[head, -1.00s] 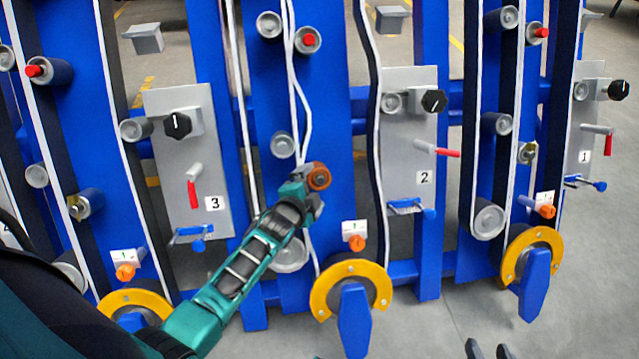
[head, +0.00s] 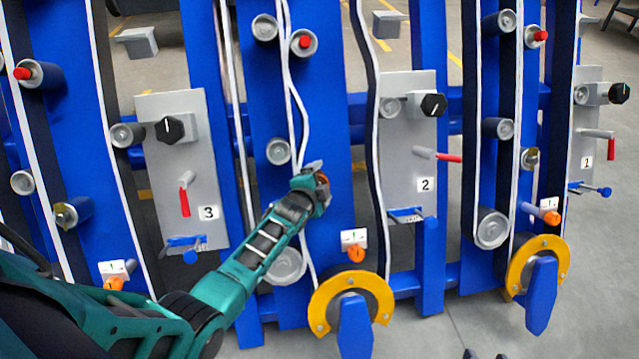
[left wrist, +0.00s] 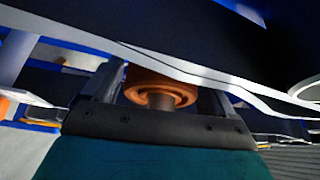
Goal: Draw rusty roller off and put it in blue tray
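The rusty roller (left wrist: 160,86) is orange-brown, with a short spindle facing the left wrist camera. In the head view its rusty rim (head: 323,196) shows just past my left gripper (head: 316,178), at the middle blue upright. In the left wrist view the left gripper's two fingers (left wrist: 162,98) stand on either side of the roller, very close to it. Whether they press on it cannot be told. A white-edged dark belt passes right beside the roller. My right gripper (head: 485,355) shows only two dark fingertips, apart and empty, at the bottom edge. I see no blue tray.
Blue uprights carry grey rollers (head: 278,151), belts and yellow-rimmed wheels (head: 318,305). Grey panels (head: 408,180) with black knobs and red levers stand between them. An orange knob (head: 356,255) sticks out below the left gripper. Open grey floor lies at the lower right.

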